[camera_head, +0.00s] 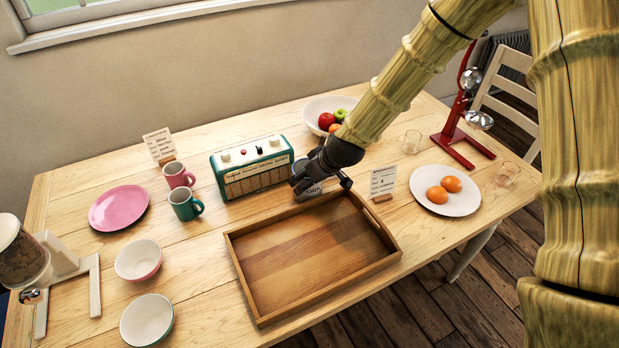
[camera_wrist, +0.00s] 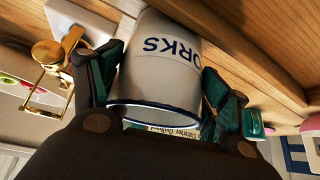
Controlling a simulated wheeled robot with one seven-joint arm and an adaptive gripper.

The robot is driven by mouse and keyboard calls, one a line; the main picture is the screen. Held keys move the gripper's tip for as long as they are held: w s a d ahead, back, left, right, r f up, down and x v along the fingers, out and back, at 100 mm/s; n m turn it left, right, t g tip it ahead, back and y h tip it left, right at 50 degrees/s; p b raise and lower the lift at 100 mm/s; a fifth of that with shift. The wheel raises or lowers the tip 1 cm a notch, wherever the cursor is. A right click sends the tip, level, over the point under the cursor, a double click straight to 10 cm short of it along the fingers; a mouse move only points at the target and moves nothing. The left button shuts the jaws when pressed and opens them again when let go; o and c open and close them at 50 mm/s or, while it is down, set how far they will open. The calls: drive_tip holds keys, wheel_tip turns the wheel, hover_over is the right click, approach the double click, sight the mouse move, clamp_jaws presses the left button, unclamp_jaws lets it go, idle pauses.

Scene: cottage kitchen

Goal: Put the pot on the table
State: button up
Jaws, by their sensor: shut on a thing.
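My gripper (camera_head: 320,180) is over the wooden table (camera_head: 85,260), by the back edge of the wooden tray (camera_head: 240,275). In the wrist view my gripper (camera_wrist: 165,85) is shut on the white pot (camera_wrist: 160,65), which has a blue rim and blue letters reading "ORKS" upside down in that picture. A finger lies on each side of the pot. In the head view the gripper hides most of the pot, and a pale lettered patch shows just below the fingers. I cannot tell whether the pot touches the table or tray.
A green radio-like box (camera_head: 250,168) stands close left of my gripper. A small sign (camera_head: 382,182) and a plate of oranges (camera_head: 445,203) are to the right, a fruit bowl (camera_head: 325,108) behind. Mugs, a pink plate (camera_head: 119,208) and bowls are left. The tray is empty.

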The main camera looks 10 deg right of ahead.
drive_tip(key=shift+f, duration=0.15)
drive_tip(key=o, duration=1.3)
drive_tip(key=shift+r, duration=0.25)
drive_tip(key=shift+b+v, duration=0.8)
drive_tip(key=shift+v, duration=5.1)
